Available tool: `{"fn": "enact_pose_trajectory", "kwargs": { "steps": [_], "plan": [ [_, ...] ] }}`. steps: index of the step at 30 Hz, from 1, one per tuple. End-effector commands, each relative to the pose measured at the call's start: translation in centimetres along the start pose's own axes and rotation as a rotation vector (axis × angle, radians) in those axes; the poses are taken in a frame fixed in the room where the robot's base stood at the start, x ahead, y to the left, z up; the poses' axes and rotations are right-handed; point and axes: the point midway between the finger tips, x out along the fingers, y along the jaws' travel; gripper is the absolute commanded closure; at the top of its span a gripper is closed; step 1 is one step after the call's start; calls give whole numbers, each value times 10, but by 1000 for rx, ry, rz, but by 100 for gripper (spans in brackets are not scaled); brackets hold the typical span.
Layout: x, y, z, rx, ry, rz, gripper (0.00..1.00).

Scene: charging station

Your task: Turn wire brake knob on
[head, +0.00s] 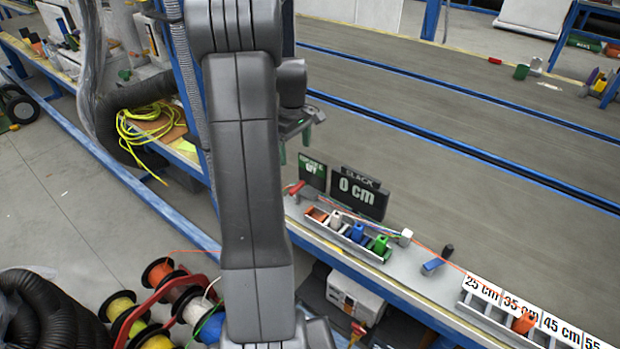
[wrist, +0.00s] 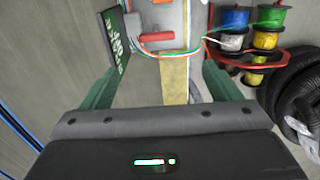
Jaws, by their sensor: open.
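A red handle-like part (head: 296,187), which looks like the wire brake knob, sits at the left end of the grey wire bench, beside a small green-lettered sign (head: 313,170). In the wrist view the red part (wrist: 157,37) lies crosswise ahead of the fingers, with thin coloured wires (wrist: 205,45) running close by. My gripper (head: 296,142) has green fingers and hangs above and behind this end of the bench. In the wrist view my gripper (wrist: 160,72) is open, its fingers wide apart with nothing held. My arm hides part of the bench's left side in the head view.
A black "0 cm" sign (head: 359,193) stands behind the wires. Coloured clamps (head: 358,232) sit in a tray to the right, and a length-marked rack (head: 490,315) is further right. Wire spools (head: 122,305) stand at the lower left. A conveyor (head: 470,130) lies behind.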

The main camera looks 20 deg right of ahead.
Motion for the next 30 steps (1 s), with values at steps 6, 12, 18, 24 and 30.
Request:
{"fn": "enact_pose_trajectory", "kwargs": {
  "steps": [6, 12, 18, 24, 30],
  "plan": [
    [18, 5, -3, -12, -2, -2, 16],
    [58, 4, -2, -11, -4, -4, 16],
    [100, 4, -2, -10, -2, -3, 16],
    [129, 4, -2, -10, -1, -1, 16],
    [140, 4, -2, -10, 0, -1, 16]
  ]
}}
